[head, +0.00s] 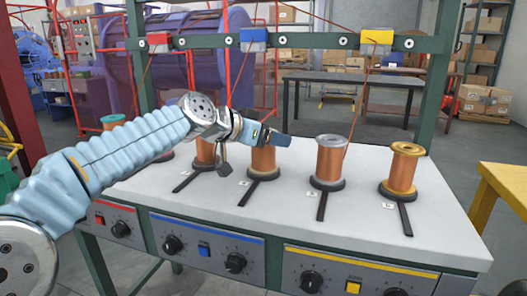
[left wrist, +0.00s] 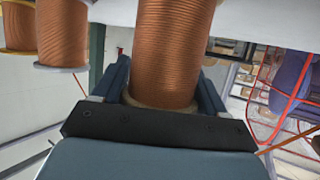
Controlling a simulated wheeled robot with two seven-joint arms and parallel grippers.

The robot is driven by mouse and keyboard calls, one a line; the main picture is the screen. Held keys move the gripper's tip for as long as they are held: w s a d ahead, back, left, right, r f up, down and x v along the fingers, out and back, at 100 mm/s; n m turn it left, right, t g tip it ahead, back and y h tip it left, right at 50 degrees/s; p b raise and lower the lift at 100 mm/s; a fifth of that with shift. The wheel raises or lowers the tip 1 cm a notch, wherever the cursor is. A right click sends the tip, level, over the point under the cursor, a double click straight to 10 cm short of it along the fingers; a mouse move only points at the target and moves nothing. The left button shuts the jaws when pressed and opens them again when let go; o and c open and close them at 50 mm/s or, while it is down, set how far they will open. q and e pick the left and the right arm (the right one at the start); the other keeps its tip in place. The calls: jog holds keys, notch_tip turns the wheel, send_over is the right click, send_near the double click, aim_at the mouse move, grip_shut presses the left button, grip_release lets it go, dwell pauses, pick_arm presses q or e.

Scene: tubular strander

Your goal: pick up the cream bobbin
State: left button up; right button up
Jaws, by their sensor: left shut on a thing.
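The cream bobbin (head: 263,160) is wound with copper wire and has a cream lower flange. It stands upright on the white table at its dark round holder, third from the right. My left gripper (head: 270,138) is at its top end, coming in from the left, and hides the upper flange in the head view. In the left wrist view the bobbin (left wrist: 165,50) appears inverted, with its cream rim between the two fingers of my left gripper (left wrist: 165,92). The gripper is shut on this end. My right gripper is not in view.
To the right stand a grey-flanged bobbin (head: 331,160) and a yellow-flanged bobbin (head: 403,170). Another bobbin (head: 205,153) and a teal-topped one (head: 115,121) are partly behind my arm. A green rail (head: 315,42) with coloured blocks crosses above; thin wires run up to it.

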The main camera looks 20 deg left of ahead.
pick_arm(q)
jog(key=c, duration=0.5)
jog(key=shift+c, duration=0.2)
jog(key=shift+r, duration=0.2)
